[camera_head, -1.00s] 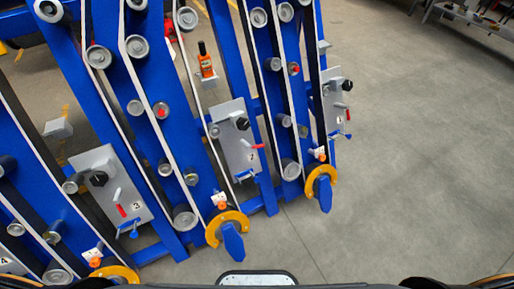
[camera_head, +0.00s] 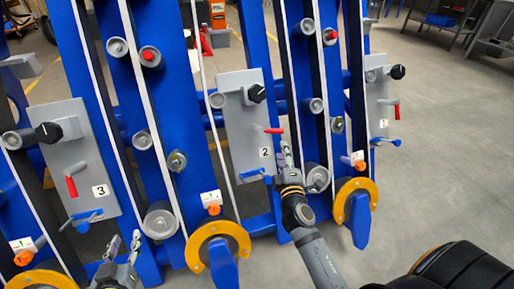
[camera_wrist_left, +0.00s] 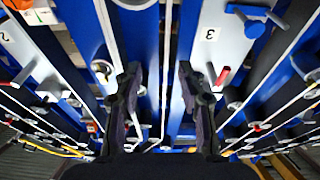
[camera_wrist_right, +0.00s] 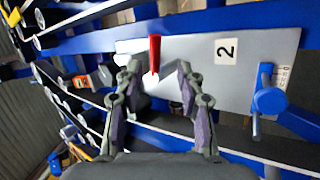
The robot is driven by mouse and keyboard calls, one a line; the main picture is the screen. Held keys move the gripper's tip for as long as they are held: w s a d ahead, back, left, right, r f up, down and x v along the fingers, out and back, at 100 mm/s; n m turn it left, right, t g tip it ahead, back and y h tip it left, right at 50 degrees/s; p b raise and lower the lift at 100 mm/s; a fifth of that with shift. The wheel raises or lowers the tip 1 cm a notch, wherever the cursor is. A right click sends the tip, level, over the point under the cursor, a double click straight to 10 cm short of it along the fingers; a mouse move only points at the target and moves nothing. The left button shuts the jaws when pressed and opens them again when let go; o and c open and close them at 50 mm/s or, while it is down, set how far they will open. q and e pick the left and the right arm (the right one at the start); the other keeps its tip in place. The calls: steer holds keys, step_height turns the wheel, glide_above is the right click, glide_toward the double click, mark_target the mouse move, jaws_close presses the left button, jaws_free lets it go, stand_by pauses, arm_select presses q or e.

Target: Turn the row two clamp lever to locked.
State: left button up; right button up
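The row two panel (camera_head: 237,105) is a grey plate marked "2". A red-handled lever (camera_head: 273,130) sticks out to the right, above the number. A blue lever (camera_head: 249,175) sits at the panel's lower edge. Which is the clamp lever I cannot tell. My right gripper (camera_head: 285,151) is just below and right of the red handle. In the right wrist view, the red handle (camera_wrist_right: 154,54) lies between the open fingers of my right gripper (camera_wrist_right: 157,66), apparently untouched; the blue lever (camera_wrist_right: 267,100) is to the right, beside a small scale. My left gripper (camera_wrist_left: 157,72) is open and empty, low before row three.
The row three panel (camera_head: 80,160) and row one panel (camera_head: 377,100) carry similar knobs and levers. Blue beams, white belts and rollers surround them. Open floor (camera_head: 450,160) lies to the right.

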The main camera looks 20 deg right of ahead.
mark_target(278, 131)
steer(key=x, duration=0.4)
steer(key=r+x, duration=0.1)
steer(key=x, duration=0.1)
steer(key=shift+a, duration=0.1)
steer(key=x, duration=0.3)
steer(key=shift+w+f, duration=0.15)
steer(key=shift+w, duration=0.25)
steer(key=shift+w+d, duration=0.2)
steer(key=shift+w, duration=0.15)
arm_select(q)
steer(key=shift+t, duration=0.8)
steer(key=r, duration=0.2)
steer(key=w+r, duration=0.1)
steer(key=r, duration=0.1)
arm_select(e)
jaws_close()
arm_select(q)
steer(key=shift+f, duration=0.1)
